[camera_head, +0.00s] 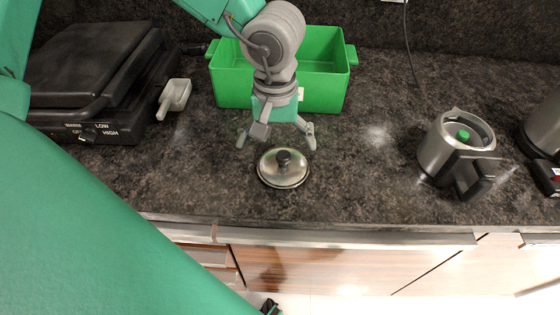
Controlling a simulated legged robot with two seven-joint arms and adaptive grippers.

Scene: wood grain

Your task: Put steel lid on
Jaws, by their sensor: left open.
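The steel lid (283,169) is round and shiny with a black knob on top. It lies flat on the dark counter near its front edge. My left gripper (276,140) points down just above and behind the lid, with its fingers spread and nothing between them. A steel pot or carafe (447,146) with a black handle stands open-topped at the right, and a small green thing shows inside it. My right gripper does not show.
A green bin (232,86) stands behind my left gripper. A black appliance (96,80) and a small grey scoop (174,95) are at the left. Another steel and black appliance (543,130) stands at the right edge. The counter (370,180) between lid and pot is clear.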

